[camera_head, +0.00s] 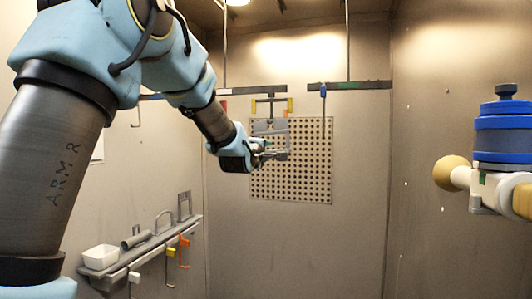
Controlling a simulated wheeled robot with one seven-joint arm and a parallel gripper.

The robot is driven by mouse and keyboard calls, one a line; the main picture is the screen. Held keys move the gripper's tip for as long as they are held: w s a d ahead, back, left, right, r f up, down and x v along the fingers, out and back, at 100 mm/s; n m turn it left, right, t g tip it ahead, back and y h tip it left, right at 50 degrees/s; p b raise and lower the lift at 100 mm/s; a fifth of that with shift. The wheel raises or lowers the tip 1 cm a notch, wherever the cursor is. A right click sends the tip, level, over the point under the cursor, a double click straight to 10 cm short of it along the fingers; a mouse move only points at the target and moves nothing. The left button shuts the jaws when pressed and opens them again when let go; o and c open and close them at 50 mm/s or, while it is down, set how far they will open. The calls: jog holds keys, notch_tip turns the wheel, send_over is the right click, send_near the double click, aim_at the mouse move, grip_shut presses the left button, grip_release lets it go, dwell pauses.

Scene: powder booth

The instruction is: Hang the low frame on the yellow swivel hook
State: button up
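My gripper (280,155) is at the end of the arm, in front of a perforated panel. Its fingers point right and are too small to tell open from shut. A grey frame-like piece (268,126) is just above it, below an overhead crossbar; I cannot tell whether it is held or hanging. Yellow hook parts (290,105) are at the crossbar's right end; which one swivels is unclear. A low arched grey frame (163,220) stands on the wall shelf at lower left, beside a taller narrow frame (184,205).
The shelf (150,245) also bears a white bin (101,257) and a grey cylinder (136,240). Yellow (171,253) and orange (184,240) pieces hang along it. The perforated panel (318,165) is behind my gripper. A blue and white device (505,140) is at right. The lower middle is clear.

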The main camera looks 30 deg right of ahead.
jog(key=shift+o, duration=0.3)
jog(key=shift+f, duration=0.1)
jog(key=shift+a, duration=0.1)
jog(key=shift+s+a, duration=0.2)
jog(key=shift+s, duration=0.05)
jog(key=b+v, duration=0.4)
jog(key=v, duration=0.6)
jog(key=w+a+f+m+g+y, duration=0.1)
jog(key=a+f+m+g+y, duration=0.6)
jog(key=a+f, duration=1.5)
jog(key=s+a+f+m+g+y, duration=0.2)
jog(key=s+a+f+g+y, duration=0.2)
jog(key=s+a+f, duration=0.8)
jog(key=s+a+y, duration=0.1)
jog(key=s+a, duration=0.1)
jog(key=a, duration=0.1)
jog(key=shift+s+a+f+g, duration=0.15)
jog(key=shift+s+f+g, duration=0.15)
jog(key=shift+f, duration=0.1)
